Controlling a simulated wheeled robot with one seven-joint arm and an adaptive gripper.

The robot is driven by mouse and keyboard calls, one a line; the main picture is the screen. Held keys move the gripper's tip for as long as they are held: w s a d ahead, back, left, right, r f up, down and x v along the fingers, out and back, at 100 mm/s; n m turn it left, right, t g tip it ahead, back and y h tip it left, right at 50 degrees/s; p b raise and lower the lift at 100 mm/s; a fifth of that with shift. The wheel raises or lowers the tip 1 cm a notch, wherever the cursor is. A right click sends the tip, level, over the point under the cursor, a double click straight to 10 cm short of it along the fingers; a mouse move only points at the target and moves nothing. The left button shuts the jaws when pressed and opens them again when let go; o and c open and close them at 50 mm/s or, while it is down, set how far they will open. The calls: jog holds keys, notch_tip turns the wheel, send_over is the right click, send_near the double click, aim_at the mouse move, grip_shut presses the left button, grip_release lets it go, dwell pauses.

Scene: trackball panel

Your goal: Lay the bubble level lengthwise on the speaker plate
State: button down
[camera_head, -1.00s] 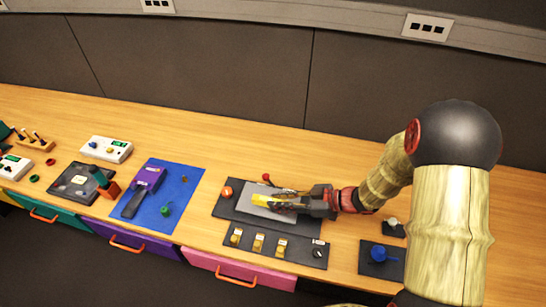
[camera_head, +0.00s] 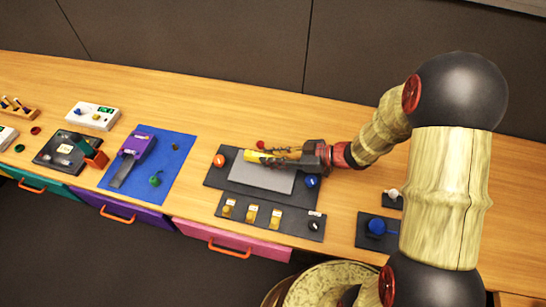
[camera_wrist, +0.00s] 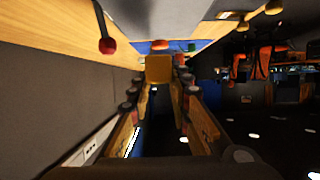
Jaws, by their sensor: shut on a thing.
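The bubble level (camera_head: 256,156) is a yellow bar. It sticks out to the left from my gripper (camera_head: 280,157), which is shut on it. In the wrist view its yellow end (camera_wrist: 159,68) shows between the two fingers (camera_wrist: 156,92). The light grey plate (camera_head: 262,180), which looks like the speaker plate, lies in the middle of a dark panel. The level appears over the plate's far edge, roughly along its long side. I cannot tell how high it is above the plate, and my fingers hide its right part.
The dark panel (camera_head: 213,181) carries an orange knob (camera_head: 219,160), a red-tipped lever (camera_head: 260,145) and a blue ball (camera_head: 312,181) around the plate. Yellow switches (camera_head: 251,214) stand in front. A blue mat (camera_head: 175,175) lies to the left. The wood behind is clear.

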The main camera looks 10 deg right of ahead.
aim_at(272, 173)
jog(key=shift+d+f+b, duration=0.1)
jog(key=shift+f+b, duration=1.55)
jog(key=shift+b, duration=0.15)
jog(key=shift+f+b, duration=0.5)
jog(key=shift+f, duration=0.75)
jog(key=shift+p, duration=1)
jog(key=c, duration=1.6)
grip_release()
jog(key=v, duration=1.2)
